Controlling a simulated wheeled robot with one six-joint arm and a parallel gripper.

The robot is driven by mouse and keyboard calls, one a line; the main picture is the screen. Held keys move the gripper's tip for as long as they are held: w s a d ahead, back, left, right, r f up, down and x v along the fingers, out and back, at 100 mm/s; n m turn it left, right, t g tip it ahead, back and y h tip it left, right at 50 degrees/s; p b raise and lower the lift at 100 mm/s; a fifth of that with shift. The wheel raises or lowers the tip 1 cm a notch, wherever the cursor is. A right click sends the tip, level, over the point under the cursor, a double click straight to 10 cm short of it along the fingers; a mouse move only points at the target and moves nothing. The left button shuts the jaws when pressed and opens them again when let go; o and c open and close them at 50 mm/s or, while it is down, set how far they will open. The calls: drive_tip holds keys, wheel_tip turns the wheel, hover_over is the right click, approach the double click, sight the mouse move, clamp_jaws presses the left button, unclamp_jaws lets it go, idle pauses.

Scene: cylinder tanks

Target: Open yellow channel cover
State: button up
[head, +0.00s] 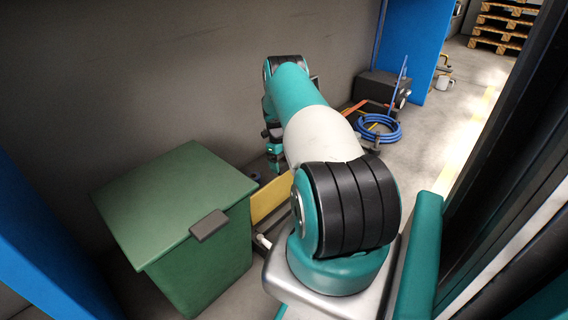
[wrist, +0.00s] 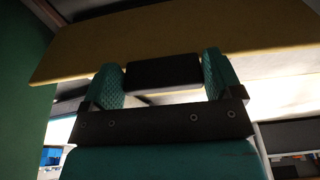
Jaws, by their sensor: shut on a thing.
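The yellow channel cover (wrist: 190,32) spans the top of the wrist view as a flat yellow panel. A dark block-like handle (wrist: 163,72) sits at its near edge. My gripper (wrist: 164,76) has its two teal ribbed fingers on either side of this handle and is shut on it. In the head view part of the yellow cover (head: 268,199) shows between the green bin and my arm, looking tilted. My arm hides the rest of it. My gripper (head: 274,150) is partly hidden behind my arm there.
A green lidded bin (head: 172,205) stands close on the left. A coiled blue hose (head: 379,130) and a dark box (head: 383,88) lie on the floor behind. Blue panels (head: 415,45) and a grey wall (head: 150,80) bound the space. Pallets (head: 505,25) are far right.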

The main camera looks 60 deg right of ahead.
drive_tip(key=shift+d, duration=0.1)
drive_tip(key=o, duration=1.1)
drive_tip(key=shift+f, duration=0.1)
drive_tip(key=w+r+p, duration=0.3)
drive_tip(key=r+p, duration=0.4)
drive_tip(key=r, duration=1)
drive_tip(key=shift+d, duration=0.3)
